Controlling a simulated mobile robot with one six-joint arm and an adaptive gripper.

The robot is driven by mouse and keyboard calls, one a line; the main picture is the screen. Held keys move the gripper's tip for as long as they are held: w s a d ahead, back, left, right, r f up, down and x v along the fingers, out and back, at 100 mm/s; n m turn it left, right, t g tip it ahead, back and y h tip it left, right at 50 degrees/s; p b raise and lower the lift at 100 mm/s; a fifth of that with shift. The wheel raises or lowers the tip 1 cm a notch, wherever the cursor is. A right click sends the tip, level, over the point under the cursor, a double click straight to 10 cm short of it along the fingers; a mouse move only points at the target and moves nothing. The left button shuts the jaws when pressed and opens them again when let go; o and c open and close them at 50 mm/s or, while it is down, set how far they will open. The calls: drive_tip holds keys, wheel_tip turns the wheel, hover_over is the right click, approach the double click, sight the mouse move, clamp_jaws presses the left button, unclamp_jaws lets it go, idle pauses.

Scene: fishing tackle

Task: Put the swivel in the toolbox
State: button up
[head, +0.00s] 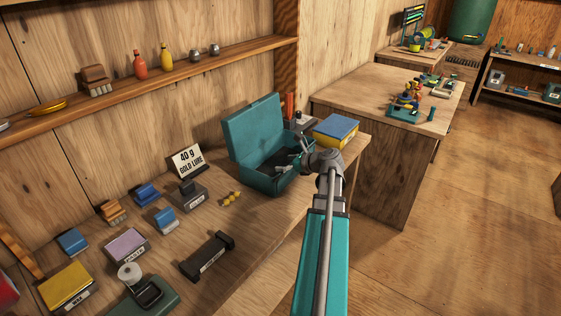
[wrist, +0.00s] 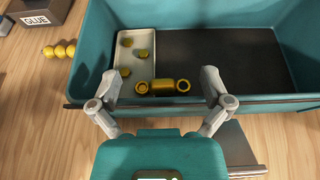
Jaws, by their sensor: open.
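The teal toolbox (head: 252,139) stands with its lid up on the wooden bench; its near wall shows in the wrist view (wrist: 265,104). A gold swivel (wrist: 163,87), a barrel with a ring at each end, appears inside the toolbox, across the right edge of a white tray (wrist: 146,42) and the dark floor. I cannot tell whether it rests there or is just above. My gripper (wrist: 162,82) is open, one finger on each side of the swivel and apart from it. In the head view my gripper (head: 298,158) is over the toolbox's right side, partly hiding it.
The tray holds several small gold pieces. Gold beads (head: 232,197) and a glue box (head: 194,194) sit left of the toolbox. A "40 g gold lure" sign (head: 188,160) stands behind them. A blue and yellow box (head: 336,131) is to the right.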

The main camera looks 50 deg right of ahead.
drive_tip(key=p+v, duration=0.3)
drive_tip(key=v, duration=0.7)
drive_tip(key=shift+p, duration=0.3)
